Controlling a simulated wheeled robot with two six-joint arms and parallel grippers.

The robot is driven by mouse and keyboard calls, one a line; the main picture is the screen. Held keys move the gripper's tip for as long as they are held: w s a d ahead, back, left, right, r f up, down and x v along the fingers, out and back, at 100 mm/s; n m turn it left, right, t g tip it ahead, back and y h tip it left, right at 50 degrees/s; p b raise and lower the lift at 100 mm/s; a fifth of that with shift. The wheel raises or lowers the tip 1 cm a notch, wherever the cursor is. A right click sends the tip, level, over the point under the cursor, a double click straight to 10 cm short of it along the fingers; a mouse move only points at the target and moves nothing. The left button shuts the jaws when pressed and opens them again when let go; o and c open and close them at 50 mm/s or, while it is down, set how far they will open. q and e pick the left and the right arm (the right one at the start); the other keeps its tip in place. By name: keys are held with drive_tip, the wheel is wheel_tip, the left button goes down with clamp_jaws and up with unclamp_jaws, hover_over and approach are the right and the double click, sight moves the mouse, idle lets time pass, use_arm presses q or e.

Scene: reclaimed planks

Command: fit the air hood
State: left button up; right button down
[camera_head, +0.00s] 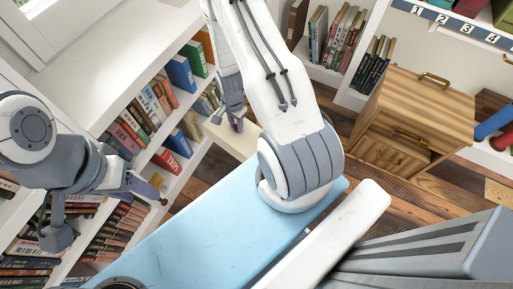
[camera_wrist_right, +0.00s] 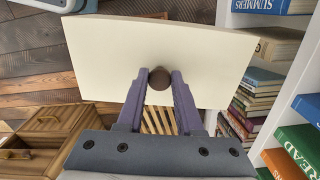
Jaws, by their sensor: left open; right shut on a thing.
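A flat cream panel (camera_wrist_right: 215,60) with a round dark brown knob (camera_wrist_right: 159,78) fills the upper middle of the right wrist view. The two purple fingers of my right gripper (camera_wrist_right: 159,80) are shut on that knob. In the head view my right gripper (camera_head: 236,118) is in front of the shelves, and part of the panel (camera_head: 226,139) shows below it, partly hidden by my arm. My left gripper (camera_head: 148,188) is open at the left, in front of the bookshelf and apart from the panel. I cannot make out a separate air hood.
Bookshelves (camera_head: 192,126) with several books stand at the left and back. A wooden cabinet (camera_head: 425,100) with brass handles stands at the right on a plank floor (camera_head: 405,192). More books (camera_wrist_right: 257,97) are close to the panel's right edge in the wrist view.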

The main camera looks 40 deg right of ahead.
drive_tip(key=d+f+m+b, duration=0.3)
drive_tip(key=f+m+b, duration=0.2)
drive_tip(key=f+b, duration=0.5)
drive_tip(key=d+f+m+b, duration=0.3)
drive_tip(key=f+m+b, duration=0.2)
drive_tip(key=f+b, duration=0.6)
drive_tip(key=d+f+m+b, duration=0.3)
drive_tip(key=f+m+b, duration=0.3)
drive_tip(key=f+b, duration=0.5)
drive_tip(key=shift+s+f, duration=0.2)
drive_tip(key=shift+s, duration=0.25)
drive_tip(key=shift+c, duration=2.4)
unclamp_jaws()
